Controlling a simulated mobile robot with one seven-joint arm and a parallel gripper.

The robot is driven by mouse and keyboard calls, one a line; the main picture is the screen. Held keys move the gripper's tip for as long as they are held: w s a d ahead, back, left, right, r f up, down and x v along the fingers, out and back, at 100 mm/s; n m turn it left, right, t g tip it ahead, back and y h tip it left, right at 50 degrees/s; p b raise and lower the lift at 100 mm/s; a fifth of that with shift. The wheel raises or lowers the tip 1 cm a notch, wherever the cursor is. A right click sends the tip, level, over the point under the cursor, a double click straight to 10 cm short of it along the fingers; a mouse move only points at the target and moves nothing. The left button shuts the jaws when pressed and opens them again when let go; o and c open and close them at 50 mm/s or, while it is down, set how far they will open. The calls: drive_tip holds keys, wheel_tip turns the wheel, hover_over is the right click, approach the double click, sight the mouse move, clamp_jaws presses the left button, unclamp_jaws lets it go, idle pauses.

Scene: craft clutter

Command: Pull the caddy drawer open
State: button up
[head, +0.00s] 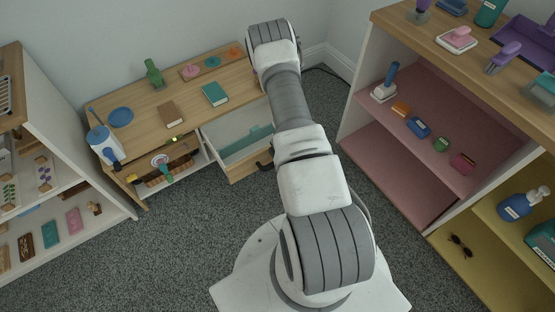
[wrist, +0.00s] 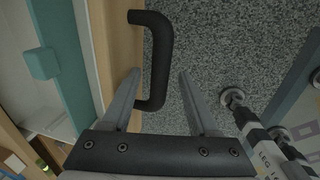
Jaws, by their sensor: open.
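The caddy drawer (head: 241,171) stands out from the wooden desk in the head view, with its pale inside and a teal piece (head: 248,139) showing. In the wrist view its wooden front (wrist: 124,40) runs down the left of centre, with the black bar handle (wrist: 164,40) on its outer face. My gripper (wrist: 159,72) is open, and its two fingers lie on either side of the handle's lower part. The left finger is close to the drawer front and the right one is over the carpet. In the head view my arm hides most of the gripper.
The desk top (head: 140,105) holds a teal book (head: 215,94), a brown book (head: 171,115) and a green bottle (head: 154,74). A shelf unit (head: 405,190) stands at the right and another (head: 125,212) at the left. Grey carpet (head: 180,230) is clear in front of the desk.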

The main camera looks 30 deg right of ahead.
drive_tip(key=s+r+p, duration=0.3)
drive_tip(key=r+p, duration=0.2)
drive_tip(key=r, duration=1.1)
drive_tip(key=shift+s, duration=0.1)
drive_tip(key=w+a+r+m+t+h, duration=0.1)
drive_tip(key=w+r+m+h, duration=0.2)
drive_tip(key=r, duration=1.1)
drive_tip(key=w+a+r+m+t, duration=0.15)
drive_tip(key=r+m, duration=0.35)
drive_tip(key=r, duration=0.9)
drive_tip(key=s+a+r+m, duration=0.3)
drive_tip(key=s+a+r, duration=0.1)
drive_tip(key=r, duration=0.3)
drive_tip(key=s+a+r+m, duration=0.3)
drive_tip(key=a+r, duration=0.1)
drive_tip(key=r, duration=0.3)
drive_tip(key=s+a+r+m+y, duration=0.3)
drive_tip(key=s+a+r+m, duration=0.15)
drive_tip(key=s+a, duration=0.7)
wheel_tip(320, 180, up, 18)
drive_tip(key=s+d+p, duration=0.1)
drive_tip(key=d+p, duration=0.1)
drive_tip(key=p, duration=1.6)
drive_tip(key=shift+s+r+t, duration=0.2)
drive_tip(key=shift+s+t, duration=0.05)
drive_tip(key=shift+t, duration=0.2)
